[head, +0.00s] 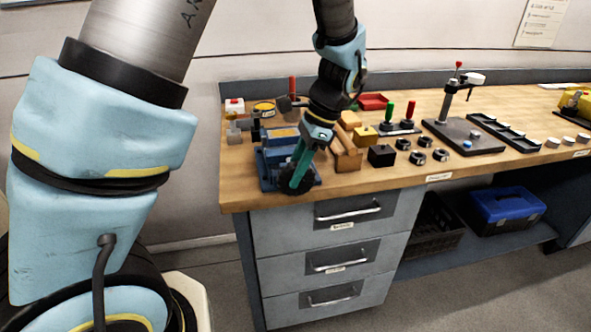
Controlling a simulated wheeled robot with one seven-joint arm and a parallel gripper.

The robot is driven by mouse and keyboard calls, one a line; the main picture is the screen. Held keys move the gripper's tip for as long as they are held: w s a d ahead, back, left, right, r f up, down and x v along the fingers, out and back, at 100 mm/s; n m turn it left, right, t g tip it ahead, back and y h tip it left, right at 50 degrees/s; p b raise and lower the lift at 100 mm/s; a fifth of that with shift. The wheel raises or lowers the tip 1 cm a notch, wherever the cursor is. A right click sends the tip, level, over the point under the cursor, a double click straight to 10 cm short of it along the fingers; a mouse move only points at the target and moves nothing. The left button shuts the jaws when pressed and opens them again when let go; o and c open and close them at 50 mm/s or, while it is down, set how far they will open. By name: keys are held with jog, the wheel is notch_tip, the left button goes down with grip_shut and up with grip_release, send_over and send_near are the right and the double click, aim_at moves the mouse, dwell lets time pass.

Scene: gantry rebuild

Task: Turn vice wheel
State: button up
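The blue vice (270,165) is on the left front part of the wooden workbench. Its dark round wheel (291,185) faces the front edge of the bench. My gripper (297,174) comes down from above, with a teal finger slanting over the front of the vice. The fingertip overlaps the wheel in the picture. I cannot tell whether it touches the wheel or how far apart the fingers are. The finger hides part of the wheel and of the vice body.
Wooden blocks (346,152) lie just right of my gripper. A black block (382,155), several dark rings (418,157) and a stand on a dark plate (464,137) are further right. Drawers (335,245) are below the bench top (395,176).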

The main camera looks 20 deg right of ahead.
aim_at(286, 186)
grip_shut()
jog(key=shift+h, duration=0.3)
